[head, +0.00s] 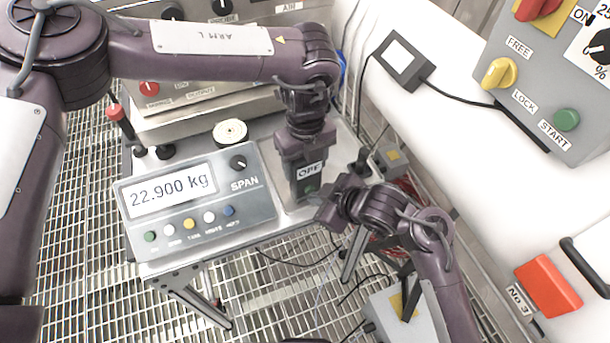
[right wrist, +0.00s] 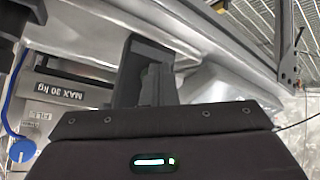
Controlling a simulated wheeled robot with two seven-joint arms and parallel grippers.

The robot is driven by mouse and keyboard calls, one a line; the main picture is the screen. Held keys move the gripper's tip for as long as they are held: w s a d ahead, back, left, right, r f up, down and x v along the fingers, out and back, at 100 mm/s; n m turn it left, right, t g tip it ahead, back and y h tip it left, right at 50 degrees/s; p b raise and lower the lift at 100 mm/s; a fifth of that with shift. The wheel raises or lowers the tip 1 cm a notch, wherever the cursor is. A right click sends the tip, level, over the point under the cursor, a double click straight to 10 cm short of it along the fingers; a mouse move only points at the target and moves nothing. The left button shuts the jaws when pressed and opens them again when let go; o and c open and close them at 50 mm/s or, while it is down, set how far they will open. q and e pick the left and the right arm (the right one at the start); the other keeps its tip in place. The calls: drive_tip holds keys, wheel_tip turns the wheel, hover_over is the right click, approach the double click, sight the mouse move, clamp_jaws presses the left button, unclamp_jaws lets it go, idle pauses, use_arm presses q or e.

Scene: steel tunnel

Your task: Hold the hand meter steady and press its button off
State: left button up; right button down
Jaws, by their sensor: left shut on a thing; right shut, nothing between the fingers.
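The hand meter (head: 306,179) is a dark grey upright block with a white display reading "OPE" and a green button (head: 311,188) low on its face. My left gripper (head: 302,150) is shut on its upper part and holds it upright at the right end of the steel table. My right gripper (head: 329,213) is shut and empty, just right of and below the meter, close to its lower edge. I cannot tell whether it touches. In the right wrist view, my right gripper's dark fingers (right wrist: 150,85) show; the button is not visible there.
A weighing indicator (head: 197,195) reading 22.900 kg stands left of the meter on the steel table (head: 205,243). A round cream weight (head: 230,132) lies behind it. Control panels (head: 556,75) and a red switch (head: 547,286) line the right wall. Grating floor lies below.

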drive_tip(key=shift+s+d, duration=0.15)
drive_tip(key=shift+s, duration=0.2)
drive_tip(key=s+d, duration=0.2)
drive_tip(key=s, duration=0.3)
drive_tip(key=shift+s+d, duration=0.2)
drive_tip(key=shift+d, duration=0.2)
idle(0.5)
use_arm(q)
drive_tip(key=o, duration=1.2)
